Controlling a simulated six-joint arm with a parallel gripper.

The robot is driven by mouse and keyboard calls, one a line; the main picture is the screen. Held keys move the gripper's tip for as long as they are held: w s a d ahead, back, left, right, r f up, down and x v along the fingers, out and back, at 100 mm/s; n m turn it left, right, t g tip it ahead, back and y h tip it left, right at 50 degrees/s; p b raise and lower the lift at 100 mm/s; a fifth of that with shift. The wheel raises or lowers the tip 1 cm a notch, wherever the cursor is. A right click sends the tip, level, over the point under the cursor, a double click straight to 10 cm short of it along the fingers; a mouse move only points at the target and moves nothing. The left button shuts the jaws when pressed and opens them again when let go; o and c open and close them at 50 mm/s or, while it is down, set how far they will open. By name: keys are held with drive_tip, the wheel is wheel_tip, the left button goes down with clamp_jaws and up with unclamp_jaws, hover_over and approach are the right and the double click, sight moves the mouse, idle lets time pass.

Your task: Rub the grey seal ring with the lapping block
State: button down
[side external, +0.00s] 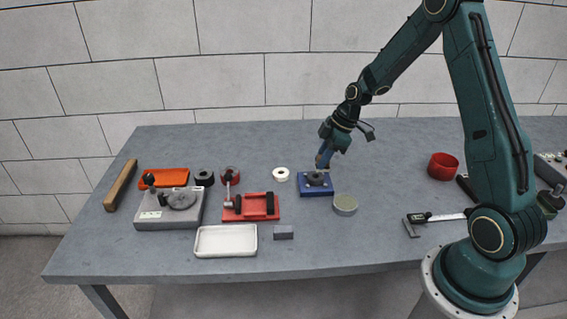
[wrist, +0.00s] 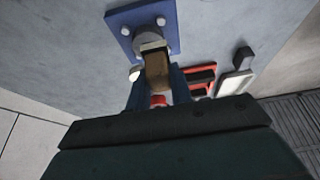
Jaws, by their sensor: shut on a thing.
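The grey seal ring (side external: 316,179) lies on a square blue plate (side external: 305,189) near the middle of the bench. In the wrist view the blue plate (wrist: 120,22) is at the top, with the grey ring (wrist: 149,37) on it, partly covered. My gripper (side external: 323,162) points down just above the ring. It is shut on a brown block (wrist: 158,74), seemingly the lapping block, which shows between the blue fingers. The block's lower end is at the ring; I cannot tell whether they touch.
A round grey-green tin (side external: 345,204) stands close to the plate's right, and a white ring (side external: 281,174) to its left. A red fixture (side external: 250,217), a white tray (side external: 226,252) and a small grey block (side external: 283,232) are nearby. A red cup (side external: 443,166) and calipers (side external: 415,218) are at right.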

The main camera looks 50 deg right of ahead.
drive_tip(key=shift+r, duration=2.4)
